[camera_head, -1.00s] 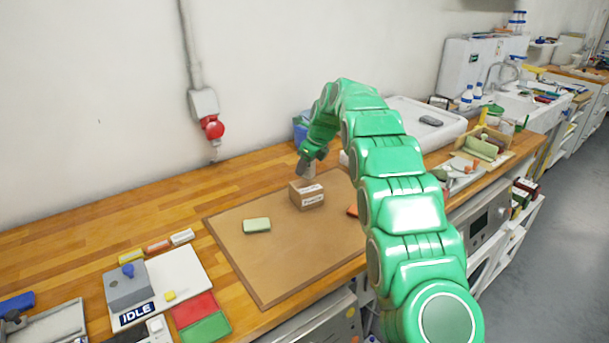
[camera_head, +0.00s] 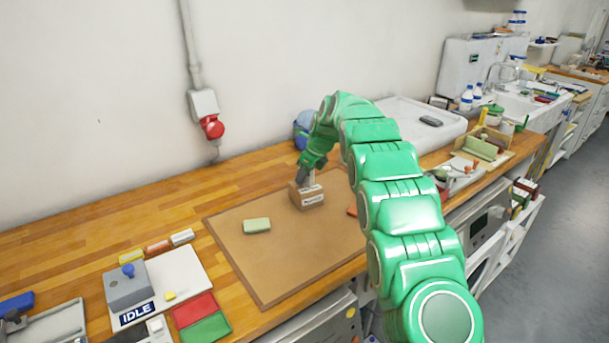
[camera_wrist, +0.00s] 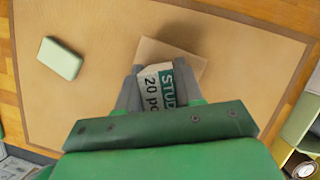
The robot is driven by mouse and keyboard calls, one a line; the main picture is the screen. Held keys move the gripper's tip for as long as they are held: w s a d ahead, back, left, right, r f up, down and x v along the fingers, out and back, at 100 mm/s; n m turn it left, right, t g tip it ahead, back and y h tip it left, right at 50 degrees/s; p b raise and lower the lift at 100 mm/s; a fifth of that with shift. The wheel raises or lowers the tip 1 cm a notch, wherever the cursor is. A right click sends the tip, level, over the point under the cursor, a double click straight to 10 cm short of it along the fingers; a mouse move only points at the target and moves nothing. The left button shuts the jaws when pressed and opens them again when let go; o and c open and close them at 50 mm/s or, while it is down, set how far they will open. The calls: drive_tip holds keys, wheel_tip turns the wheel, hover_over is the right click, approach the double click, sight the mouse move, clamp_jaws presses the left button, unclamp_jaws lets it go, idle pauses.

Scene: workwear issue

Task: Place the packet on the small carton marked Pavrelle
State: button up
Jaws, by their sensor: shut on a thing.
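The small brown carton (camera_head: 311,201) stands upright on the tan mat, with a white label whose print is too small to read surely. In the wrist view, the carton's brown top (camera_wrist: 170,52) shows beyond my fingers. My gripper (camera_wrist: 160,82) is shut on a packet (camera_wrist: 158,88), white and green with "STUD" and "20 pc" printed on it. In the head view, my gripper (camera_head: 306,178) is right over the carton. I cannot tell whether the packet touches the carton's top. The fingers hide the packet's sides.
A pale green block (camera_head: 257,225) lies on the mat (camera_head: 285,262), left of the carton. An orange item (camera_head: 352,211) lies to the right, partly behind my arm. A grey device on a white board (camera_head: 185,275) is at the left. The front of the mat is clear.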

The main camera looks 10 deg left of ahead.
drive_tip(key=shift+f, duration=0.1)
drive_tip(key=o, duration=1)
drive_tip(key=v, duration=1.2)
